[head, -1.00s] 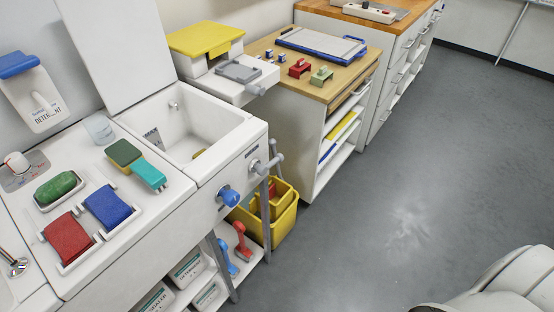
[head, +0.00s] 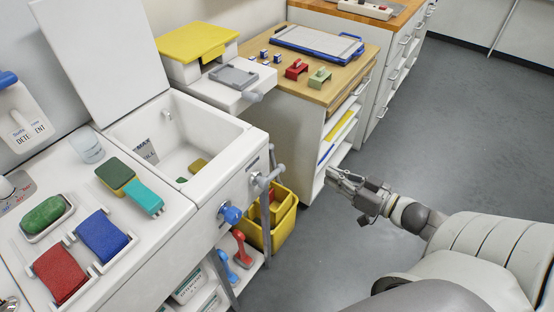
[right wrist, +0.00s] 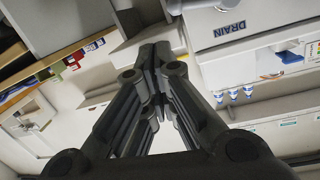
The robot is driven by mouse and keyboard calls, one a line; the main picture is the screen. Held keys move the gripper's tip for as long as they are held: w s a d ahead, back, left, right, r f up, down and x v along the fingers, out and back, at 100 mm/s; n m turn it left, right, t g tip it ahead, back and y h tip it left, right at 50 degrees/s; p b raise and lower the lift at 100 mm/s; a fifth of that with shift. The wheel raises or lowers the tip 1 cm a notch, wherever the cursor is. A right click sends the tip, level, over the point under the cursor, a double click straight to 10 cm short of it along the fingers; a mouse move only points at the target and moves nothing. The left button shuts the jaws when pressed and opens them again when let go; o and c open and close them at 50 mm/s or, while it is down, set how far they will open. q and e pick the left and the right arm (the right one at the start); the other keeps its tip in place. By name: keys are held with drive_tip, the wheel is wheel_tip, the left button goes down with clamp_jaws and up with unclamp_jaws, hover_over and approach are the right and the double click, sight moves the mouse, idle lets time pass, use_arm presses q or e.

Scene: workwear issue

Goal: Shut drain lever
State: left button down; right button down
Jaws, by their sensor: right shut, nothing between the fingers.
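The drain lever (head: 274,174) is a grey handle on a round pivot on the front of the white sink (head: 238,182). In the head view it sticks out to the right from the pivot. In the right wrist view the DRAIN label (right wrist: 229,28) shows on the white front, and a grey rod that looks like the lever (right wrist: 202,4) is cut by the top edge. My right gripper (head: 334,174) is shut and empty, in the air to the right of the lever and apart from it. It also shows in the right wrist view (right wrist: 154,55). My left gripper is out of view.
A blue knob (head: 231,214) is on the sink front, left of the lever. A yellow bin (head: 283,222) stands below it. A wooden-topped cabinet (head: 310,92) is behind my right gripper. Open grey floor (head: 420,140) lies to the right.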

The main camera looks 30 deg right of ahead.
sight(271, 175)
drive_tip(key=shift+n+y, duration=0.4)
drive_tip(key=shift+y, duration=0.5)
drive_tip(key=a+r, duration=0.1)
drive_tip(key=r, duration=0.1)
drive_tip(key=w+a+r, duration=0.1)
drive_tip(key=a+r, duration=0.1)
drive_tip(key=w+a+f, duration=0.4)
drive_tip(key=w+a, duration=0.1)
drive_tip(key=w, duration=0.4)
drive_tip(key=shift+w+f+b, duration=0.2)
drive_tip(key=shift+w+b, duration=0.05)
drive_tip(key=shift+b, duration=0.05)
